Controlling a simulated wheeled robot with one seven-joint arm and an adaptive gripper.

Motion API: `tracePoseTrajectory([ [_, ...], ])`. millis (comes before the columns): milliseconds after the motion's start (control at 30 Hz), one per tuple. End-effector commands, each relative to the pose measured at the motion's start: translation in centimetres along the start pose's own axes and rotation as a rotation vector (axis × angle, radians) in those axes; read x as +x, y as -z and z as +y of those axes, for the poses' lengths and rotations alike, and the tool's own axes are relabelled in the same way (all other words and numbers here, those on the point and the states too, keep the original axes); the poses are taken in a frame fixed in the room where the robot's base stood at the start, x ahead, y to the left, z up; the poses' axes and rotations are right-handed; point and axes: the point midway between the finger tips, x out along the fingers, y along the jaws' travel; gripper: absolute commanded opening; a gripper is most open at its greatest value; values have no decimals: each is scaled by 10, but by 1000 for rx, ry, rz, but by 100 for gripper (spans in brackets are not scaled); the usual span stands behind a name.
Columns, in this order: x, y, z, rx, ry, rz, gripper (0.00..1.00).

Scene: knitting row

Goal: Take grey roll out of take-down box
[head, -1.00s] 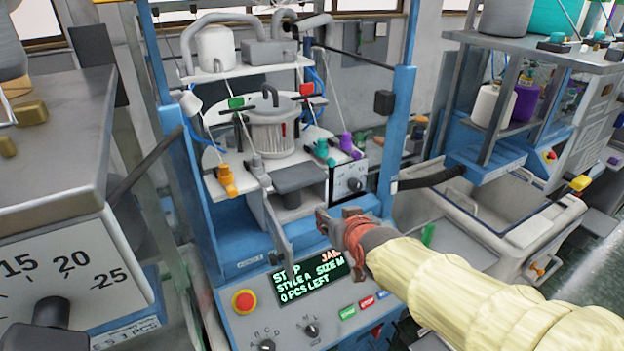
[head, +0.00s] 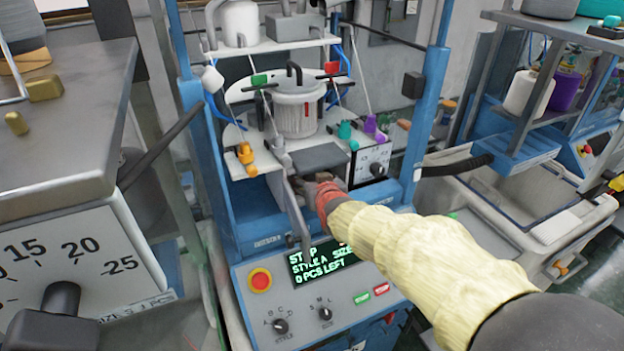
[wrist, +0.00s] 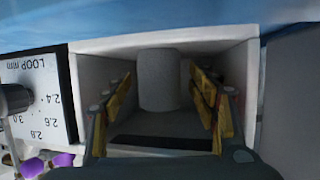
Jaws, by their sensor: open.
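In the wrist view the grey roll (wrist: 158,80) stands out inside a pale, open-fronted take-down box (wrist: 95,46). My gripper (wrist: 167,95) is open, with its yellow-padded fingers at the box's mouth, one on each side of the roll. The roll lies between and a little beyond the fingertips; I cannot tell whether anything touches it. In the head view my gripper (head: 308,190) reaches into the front of the blue knitting machine, below the grey plate (head: 318,157). The roll is hidden there.
A dial panel (wrist: 36,100) sits beside the box in the wrist view. In the head view a grey lever (head: 297,212) stands left of my gripper, and the control panel with a lit display (head: 325,262) lies below. A grey bin (head: 515,190) stands at right.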

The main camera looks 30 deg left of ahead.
Motion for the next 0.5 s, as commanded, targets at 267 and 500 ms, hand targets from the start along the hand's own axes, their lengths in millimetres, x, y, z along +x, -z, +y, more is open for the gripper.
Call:
tracePoseTrajectory([
  [267,10,2,0,1,0,2,59],
  [500,9,2,0,1,0,2,51],
])
